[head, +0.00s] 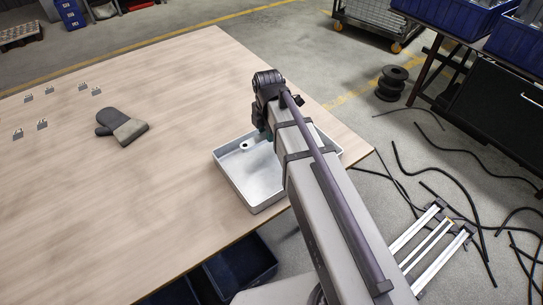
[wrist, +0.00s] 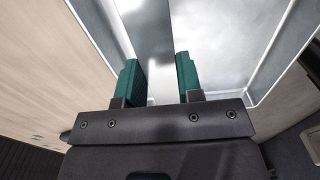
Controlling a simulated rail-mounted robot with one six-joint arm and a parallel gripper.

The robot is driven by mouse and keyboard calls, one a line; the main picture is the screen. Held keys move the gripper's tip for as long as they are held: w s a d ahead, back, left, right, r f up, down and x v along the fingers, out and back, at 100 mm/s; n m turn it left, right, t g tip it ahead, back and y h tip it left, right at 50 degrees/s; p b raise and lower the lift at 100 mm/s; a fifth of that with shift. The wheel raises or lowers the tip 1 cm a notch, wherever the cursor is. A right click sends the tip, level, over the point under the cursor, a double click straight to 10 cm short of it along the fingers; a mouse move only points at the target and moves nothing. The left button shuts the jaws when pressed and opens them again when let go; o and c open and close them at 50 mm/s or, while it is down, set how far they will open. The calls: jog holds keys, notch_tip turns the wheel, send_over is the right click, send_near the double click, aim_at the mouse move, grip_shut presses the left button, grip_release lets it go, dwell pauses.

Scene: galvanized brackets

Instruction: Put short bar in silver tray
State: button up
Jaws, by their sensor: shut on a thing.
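The silver tray (head: 232,183) sits near the table's right edge in the head view, partly covered by my arm. Its pale walls and floor also fill much of the wrist view (wrist: 236,58). My gripper (wrist: 159,75) is over the tray, and its green fingers are shut on the short bar (wrist: 150,38), a smooth grey metal piece reaching away from the fingers. In the head view my arm hides most of the gripper. A small grey piece with a dark spot (head: 246,145) shows inside the tray; I cannot tell whether it is the bar's end.
A grey work glove (head: 122,126) and several small metal brackets (head: 42,125) lie on the wooden table (head: 130,210), left of the tray. The table between is clear. Blue bins (head: 240,262) stand below the front edge. Black cables and metal profiles (head: 432,240) lie on the floor at right.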

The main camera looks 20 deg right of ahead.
aim_at(268, 150)
notch_tip(268, 150, down, 6)
jog(key=b, duration=0.4)
jog(key=shift+f, duration=0.25)
jog(key=shift+r, duration=0.25)
jog(key=shift+f, duration=0.2)
jog(key=o, duration=1)
jog(key=shift+o, duration=0.2)
notch_tip(268, 150, up, 13)
jog(key=p, duration=1.2)
jog(key=shift+f, duration=0.15)
jog(key=shift+s+f, duration=0.15)
jog(key=s+m, duration=1.2)
jog(key=m, duration=1)
jog(key=shift+d, duration=0.2)
